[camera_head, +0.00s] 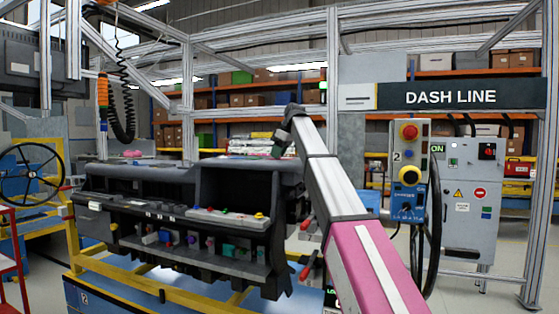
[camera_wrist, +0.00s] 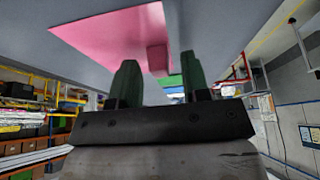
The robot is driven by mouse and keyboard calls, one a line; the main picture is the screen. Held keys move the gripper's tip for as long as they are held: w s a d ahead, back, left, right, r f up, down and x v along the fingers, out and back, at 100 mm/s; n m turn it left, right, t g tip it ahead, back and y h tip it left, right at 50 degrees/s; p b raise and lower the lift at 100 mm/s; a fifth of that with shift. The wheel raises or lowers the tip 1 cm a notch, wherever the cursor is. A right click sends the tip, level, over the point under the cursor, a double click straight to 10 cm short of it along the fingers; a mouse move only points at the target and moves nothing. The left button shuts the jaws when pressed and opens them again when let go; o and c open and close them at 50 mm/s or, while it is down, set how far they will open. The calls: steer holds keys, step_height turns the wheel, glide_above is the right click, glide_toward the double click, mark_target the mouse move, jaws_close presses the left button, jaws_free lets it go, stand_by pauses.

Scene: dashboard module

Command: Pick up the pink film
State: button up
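The pink film (camera_wrist: 110,42) shows in the wrist view as a flat pink sheet against a grey surface, with a small pink tab (camera_wrist: 157,58) standing out from it. My gripper (camera_wrist: 158,66) has two green fingers spread apart, with the tab in line with the gap between them. Whether the fingers touch it I cannot tell. In the head view my gripper (camera_head: 282,143) is at the right end of the dashboard module (camera_head: 150,210), near its top. A small pink lump (camera_head: 132,153) shows on the module's top at left; the film itself I cannot make out there.
The module rests on a yellow frame (camera_head: 160,290). A control post with red and yellow buttons (camera_head: 409,160) and a grey cabinet (camera_head: 470,200) stand at right. A coiled cable (camera_head: 124,100) hangs at left. A black steering wheel (camera_head: 30,172) is at far left. Shelves line the back.

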jaws_close()
